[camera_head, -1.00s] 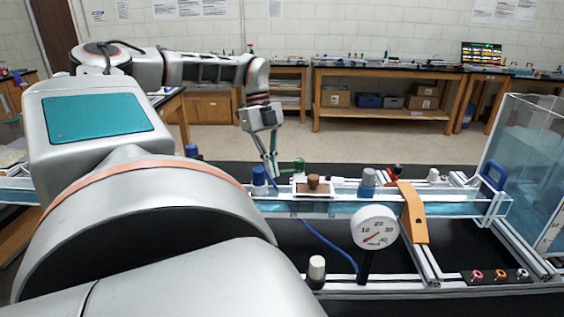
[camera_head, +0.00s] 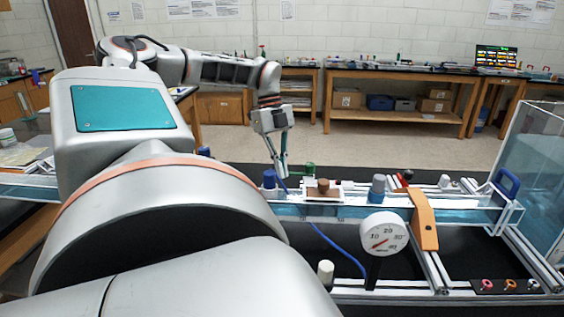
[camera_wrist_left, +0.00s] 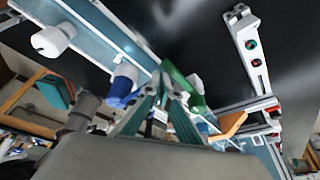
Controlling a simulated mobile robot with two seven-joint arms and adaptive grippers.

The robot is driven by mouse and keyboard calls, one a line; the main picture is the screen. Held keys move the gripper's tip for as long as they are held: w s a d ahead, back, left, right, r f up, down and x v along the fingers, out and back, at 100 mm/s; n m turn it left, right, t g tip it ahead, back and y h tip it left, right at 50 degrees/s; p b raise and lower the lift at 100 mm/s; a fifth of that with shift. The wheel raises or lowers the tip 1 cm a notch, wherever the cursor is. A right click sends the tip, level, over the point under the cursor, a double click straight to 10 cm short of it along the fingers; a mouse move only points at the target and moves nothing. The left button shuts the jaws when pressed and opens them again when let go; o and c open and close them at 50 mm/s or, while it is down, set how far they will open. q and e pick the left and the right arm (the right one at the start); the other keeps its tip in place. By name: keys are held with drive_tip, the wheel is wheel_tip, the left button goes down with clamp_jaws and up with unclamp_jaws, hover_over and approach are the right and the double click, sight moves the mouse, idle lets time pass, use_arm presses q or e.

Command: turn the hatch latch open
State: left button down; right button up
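My left gripper (camera_head: 281,173) comes down from the far side of the frame. Its teal fingers converge to touching or nearly touching tips, and it looks shut with nothing clearly held. It is just right of a blue knob (camera_head: 269,179) and left of a green handle (camera_head: 303,171). A brown knob on a white plate (camera_head: 323,186) sits further right; I cannot tell for sure which part is the hatch latch. In the left wrist view, the fingers (camera_wrist_left: 161,82) lie between the blue knob (camera_wrist_left: 123,84) and a green part (camera_wrist_left: 183,84). My right gripper is not in view.
A round gauge (camera_head: 383,234), an orange lever (camera_head: 424,220) and a grey knob (camera_head: 378,188) stand to the right on the frame. A clear tank (camera_head: 545,165) is at far right. A blue cable (camera_head: 335,245) crosses the dark table. My arm fills the left foreground.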

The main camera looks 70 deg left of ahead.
use_arm(q)
drive_tip(key=shift+s+a, duration=0.15)
drive_tip(key=shift+a, duration=0.25)
drive_tip(key=shift+s+a+r, duration=0.1)
drive_tip(key=shift+s+a, duration=0.25)
drive_tip(key=shift+s, duration=0.25)
drive_tip(key=v, duration=1.1)
drive_tip(key=shift+d+r, duration=0.3)
drive_tip(key=shift+r, duration=0.25)
drive_tip(key=shift+w, duration=0.1)
